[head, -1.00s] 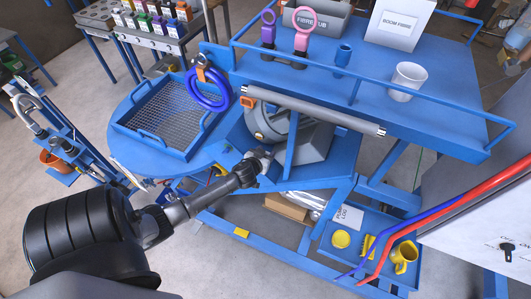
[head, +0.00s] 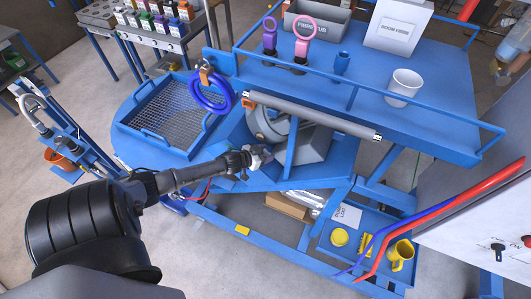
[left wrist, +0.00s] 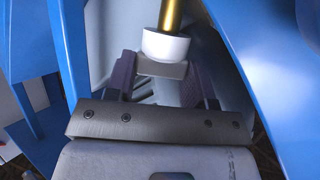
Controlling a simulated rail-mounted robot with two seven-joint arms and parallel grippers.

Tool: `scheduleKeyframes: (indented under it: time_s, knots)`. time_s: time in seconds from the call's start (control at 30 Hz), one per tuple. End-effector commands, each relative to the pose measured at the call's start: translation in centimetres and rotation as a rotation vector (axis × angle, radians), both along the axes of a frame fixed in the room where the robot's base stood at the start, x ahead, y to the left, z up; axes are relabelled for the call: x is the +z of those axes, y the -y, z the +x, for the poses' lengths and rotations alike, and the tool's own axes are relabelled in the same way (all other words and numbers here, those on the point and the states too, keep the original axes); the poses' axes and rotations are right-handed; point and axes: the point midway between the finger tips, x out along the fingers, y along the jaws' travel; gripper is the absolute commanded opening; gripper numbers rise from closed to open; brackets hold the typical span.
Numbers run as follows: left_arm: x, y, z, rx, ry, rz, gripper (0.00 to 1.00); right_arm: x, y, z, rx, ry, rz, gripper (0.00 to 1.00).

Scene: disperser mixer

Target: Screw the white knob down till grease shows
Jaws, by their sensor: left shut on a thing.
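The white knob (left wrist: 166,45) shows in the left wrist view as a short white cylinder below a brass-coloured stem (left wrist: 171,14). A grey block-like piece (left wrist: 160,70) sits directly under it. My left gripper (left wrist: 163,69) has one dark finger on each side of this spot and is shut on the knob. In the head view my left gripper (head: 262,155) reaches in beside the grey rounded machine housing (head: 308,140), below the blue top shelf. There the knob cannot be told apart from the gripper. No grease can be made out. My right gripper is not in view.
A blue frame post (head: 291,148) and a grey roller bar (head: 315,115) stand close to my left gripper. A blue mesh tray (head: 170,116) and blue ring (head: 211,94) are to the left. A lower tray holds a yellow mug (head: 401,254). Hoses (head: 425,222) run at right.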

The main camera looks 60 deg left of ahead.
Motion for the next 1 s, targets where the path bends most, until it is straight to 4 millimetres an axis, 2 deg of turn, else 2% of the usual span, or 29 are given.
scheduleKeyframes:
  time_s: [0.33,0.37,0.63,0.87,1.0]
  knots:
    - [0.06,0.00,0.06,-0.004,0.002,0.001,0.25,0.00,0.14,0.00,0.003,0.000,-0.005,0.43]
    - [0.07,-0.01,0.06,-0.003,0.002,0.001,0.50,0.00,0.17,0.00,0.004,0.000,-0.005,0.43]
    - [0.03,0.01,0.03,-0.003,0.001,0.001,0.74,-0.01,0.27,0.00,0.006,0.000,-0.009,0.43]
    - [0.02,0.01,-0.04,-0.002,0.000,0.000,0.74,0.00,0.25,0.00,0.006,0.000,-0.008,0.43]
    - [0.19,0.07,-0.76,-0.002,-0.002,0.000,0.74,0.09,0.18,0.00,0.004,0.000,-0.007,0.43]
